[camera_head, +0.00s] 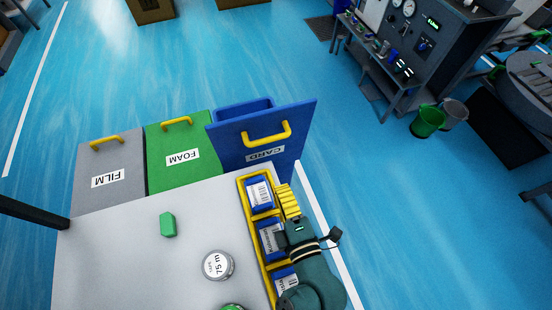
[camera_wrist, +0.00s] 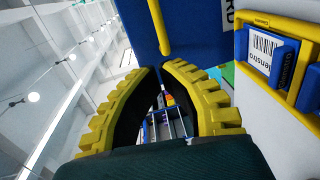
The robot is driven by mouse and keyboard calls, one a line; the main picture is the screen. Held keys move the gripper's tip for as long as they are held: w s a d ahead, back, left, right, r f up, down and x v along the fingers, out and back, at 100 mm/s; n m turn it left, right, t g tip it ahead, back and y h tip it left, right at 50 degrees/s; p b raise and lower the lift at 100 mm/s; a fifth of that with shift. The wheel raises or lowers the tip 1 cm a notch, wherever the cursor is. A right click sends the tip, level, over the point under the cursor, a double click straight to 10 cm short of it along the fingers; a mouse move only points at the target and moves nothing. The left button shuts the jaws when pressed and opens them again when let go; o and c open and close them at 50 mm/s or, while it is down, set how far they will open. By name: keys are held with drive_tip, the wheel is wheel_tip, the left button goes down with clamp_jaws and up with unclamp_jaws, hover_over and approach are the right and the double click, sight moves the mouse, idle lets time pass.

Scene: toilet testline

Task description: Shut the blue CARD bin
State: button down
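The blue CARD bin (camera_head: 240,107) stands at the right end of the bin row in the head view, and its open top shows behind the lid. Its lid (camera_head: 298,125) is raised, with a yellow handle (camera_head: 268,136) and a CARD label facing the table. In the wrist view the lid (camera_wrist: 195,30) fills the top, with the handle (camera_wrist: 158,25) just beyond the fingertips. My gripper (camera_head: 284,188) is beside the table's right edge, near the lid's lower edge. Its yellow fingertips (camera_wrist: 156,68) come together with nothing between them. I cannot tell whether they touch the lid.
The grey FILM bin (camera_head: 110,165) and green FOAM bin (camera_head: 180,150) are closed. A yellow rack (camera_head: 248,205) with several blue boxes lines the right edge of the white table (camera_head: 120,250). A green block (camera_head: 168,224) and a round tin (camera_head: 218,265) lie there.

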sight(263, 141)
drive_tip(key=p+x, duration=0.1)
drive_tip(key=x, duration=1.3)
drive_tip(key=shift+w+r, duration=0.1)
drive_tip(key=shift+r, duration=0.05)
drive_tip(key=shift+w+r+p, duration=0.1)
drive_tip(key=shift+p, duration=0.25)
